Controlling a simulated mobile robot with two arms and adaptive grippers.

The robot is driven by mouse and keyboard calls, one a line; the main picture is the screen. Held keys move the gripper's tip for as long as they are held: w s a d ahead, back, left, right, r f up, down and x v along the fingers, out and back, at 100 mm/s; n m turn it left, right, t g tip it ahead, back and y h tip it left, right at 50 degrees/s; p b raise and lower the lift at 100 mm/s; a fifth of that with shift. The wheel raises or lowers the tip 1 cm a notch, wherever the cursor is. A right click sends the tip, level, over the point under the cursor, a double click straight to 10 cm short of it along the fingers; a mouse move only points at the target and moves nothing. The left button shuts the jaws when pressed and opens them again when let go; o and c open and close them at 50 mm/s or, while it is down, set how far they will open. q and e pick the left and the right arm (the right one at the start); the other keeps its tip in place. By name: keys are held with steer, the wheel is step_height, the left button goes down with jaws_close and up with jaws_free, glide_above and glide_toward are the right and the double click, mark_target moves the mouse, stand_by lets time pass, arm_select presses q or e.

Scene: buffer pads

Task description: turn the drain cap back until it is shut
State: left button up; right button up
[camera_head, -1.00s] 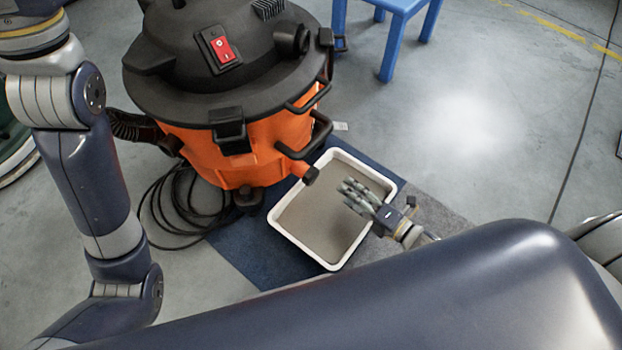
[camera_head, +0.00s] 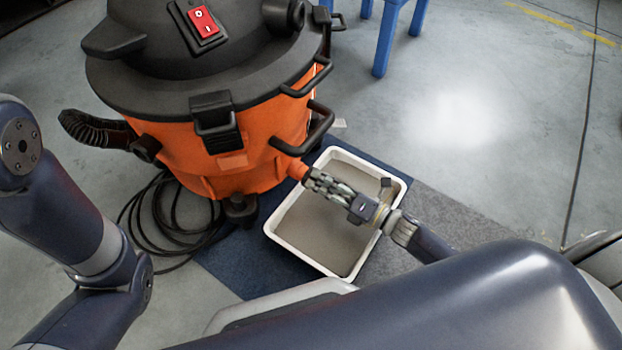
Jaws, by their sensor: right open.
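The orange shop vacuum (camera_head: 250,150) stands upright with a short orange drain spout (camera_head: 298,170) low on its right side. The black drain cap at the spout's end is mostly hidden by the fingers of my right gripper (camera_head: 312,178). This gripper is open, with its fingertips at the spout's end, around or right beside the cap; I cannot tell if they touch it. How far the cap is turned cannot be seen. My left gripper is out of view; only its arm shows at the left.
A white tray (camera_head: 310,260) with a grey-brown inside lies under the spout and my right gripper, on a blue and grey mat (camera_head: 225,262). A black cable (camera_head: 160,225) coils left of it. A blue stool (camera_head: 383,45) stands behind. The floor at right is clear.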

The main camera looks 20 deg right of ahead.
mark_target(315, 179)
steer(key=shift+b+x, duration=0.55)
steer(key=shift+x, duration=1.3)
steer(key=c, duration=1.1)
